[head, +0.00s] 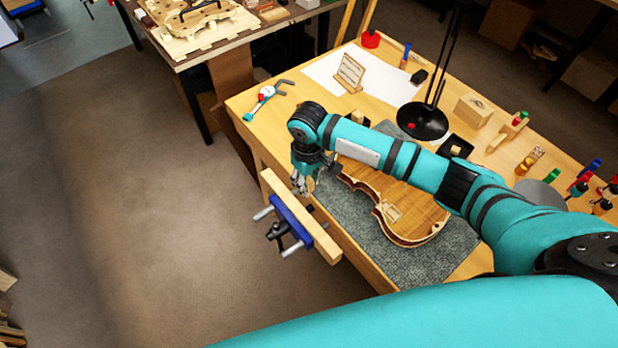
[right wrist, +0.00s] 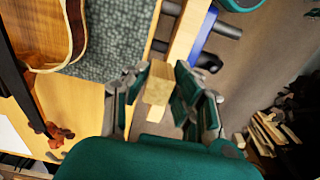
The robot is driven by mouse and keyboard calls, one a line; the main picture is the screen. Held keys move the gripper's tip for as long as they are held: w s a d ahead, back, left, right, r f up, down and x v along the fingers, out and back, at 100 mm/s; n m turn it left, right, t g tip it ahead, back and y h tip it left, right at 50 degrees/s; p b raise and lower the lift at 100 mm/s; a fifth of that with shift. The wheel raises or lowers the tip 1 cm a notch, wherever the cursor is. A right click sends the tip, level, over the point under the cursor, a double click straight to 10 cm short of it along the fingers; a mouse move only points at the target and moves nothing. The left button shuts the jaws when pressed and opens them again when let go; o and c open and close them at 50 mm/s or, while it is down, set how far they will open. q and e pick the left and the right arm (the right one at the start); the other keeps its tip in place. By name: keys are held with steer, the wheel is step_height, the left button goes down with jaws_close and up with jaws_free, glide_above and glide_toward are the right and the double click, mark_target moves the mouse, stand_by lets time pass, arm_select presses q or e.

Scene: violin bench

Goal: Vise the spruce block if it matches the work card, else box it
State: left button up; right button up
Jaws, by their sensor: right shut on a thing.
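My right gripper (right wrist: 158,88) is shut on a pale wooden block (right wrist: 158,84), the spruce block by its look, in the right wrist view. In the head view my right gripper (head: 308,182) is over the bench's front edge, just above the vise, and hides the block. The vise has long wooden jaws (head: 325,243) and a blue body (head: 290,219); a jaw (right wrist: 189,32) also shows just beyond the block in the wrist view. The work card (head: 350,72) stands on a wooden holder at the back; its writing is too small to read. My left gripper is not in view.
A violin body (head: 410,215) lies on a grey mat (head: 345,212) beside the vise. A black lamp (head: 422,121), a wooden box-shaped thing (head: 473,110), a small black tray (head: 456,146) and several clamps stand behind my arm. Open floor (head: 150,200) lies left of the bench.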

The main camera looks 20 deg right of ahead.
steer(key=shift+s+d+r, duration=0.1)
steer(key=shift+s, duration=0.05)
steer(key=shift+r+p, duration=0.1)
steer(key=shift+p, duration=0.7)
steer(key=shift+f+b, duration=0.6)
steer(key=shift+f, duration=0.2)
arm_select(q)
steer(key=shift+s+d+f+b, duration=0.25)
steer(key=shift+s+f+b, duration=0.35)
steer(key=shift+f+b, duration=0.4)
arm_select(e)
steer(key=shift+f, duration=2.25)
arm_select(q)
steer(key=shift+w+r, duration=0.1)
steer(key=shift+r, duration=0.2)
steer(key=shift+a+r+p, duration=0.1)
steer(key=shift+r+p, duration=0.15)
steer(key=shift+p, duration=0.15)
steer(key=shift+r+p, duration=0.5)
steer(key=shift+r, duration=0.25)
